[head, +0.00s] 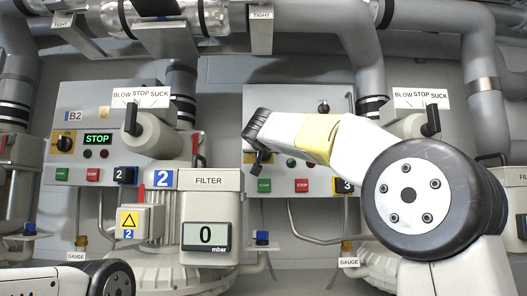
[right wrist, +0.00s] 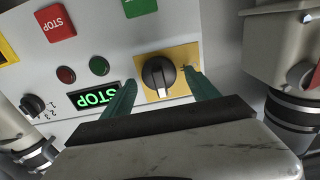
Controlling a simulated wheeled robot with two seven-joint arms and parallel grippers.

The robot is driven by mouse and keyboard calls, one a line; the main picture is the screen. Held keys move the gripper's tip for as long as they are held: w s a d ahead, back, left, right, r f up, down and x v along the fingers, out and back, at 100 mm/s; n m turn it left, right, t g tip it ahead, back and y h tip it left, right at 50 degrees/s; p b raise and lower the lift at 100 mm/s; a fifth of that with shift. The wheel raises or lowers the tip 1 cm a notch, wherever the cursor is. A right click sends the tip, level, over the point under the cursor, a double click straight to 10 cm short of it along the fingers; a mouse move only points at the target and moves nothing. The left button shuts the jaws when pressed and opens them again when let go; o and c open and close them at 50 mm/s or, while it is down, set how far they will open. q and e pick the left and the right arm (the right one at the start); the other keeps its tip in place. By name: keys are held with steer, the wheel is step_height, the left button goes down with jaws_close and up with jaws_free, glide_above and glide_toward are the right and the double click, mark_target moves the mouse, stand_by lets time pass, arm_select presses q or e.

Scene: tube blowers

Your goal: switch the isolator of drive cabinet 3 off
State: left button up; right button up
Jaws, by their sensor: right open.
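Drive cabinet 3 (head: 290,92) is the grey cabinet right of centre in the head view, with a "3" plate (head: 343,185). Its isolator, a black rotary knob on a yellow plate, shows in the right wrist view (right wrist: 158,75). My right gripper (head: 257,160) is at the cabinet's left side. In the right wrist view its two green fingers are apart and empty (right wrist: 160,90), one on each side of the knob, with no clear contact. The exact knob angle is hard to read. My left gripper is out of view.
The wrist view shows a lit STOP display (right wrist: 92,97), a red STOP button (right wrist: 56,22), a green button (right wrist: 139,6) and a small numbered selector (right wrist: 32,106). Cabinet B2 (head: 90,110) and a filter housing (head: 209,215) stand to the left in the head view.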

steer(key=c, duration=1.3)
steer(key=shift+c, duration=0.2)
steer(key=shift+n, duration=0.3)
steer(key=shift+a+f+n, duration=0.1)
steer(key=shift+n, duration=2.75)
steer(key=shift+a+f+n, duration=0.1)
steer(key=shift+n, duration=2.8)
steer(key=shift+a+f+n, duration=0.1)
steer(key=shift+n, duration=2.75)
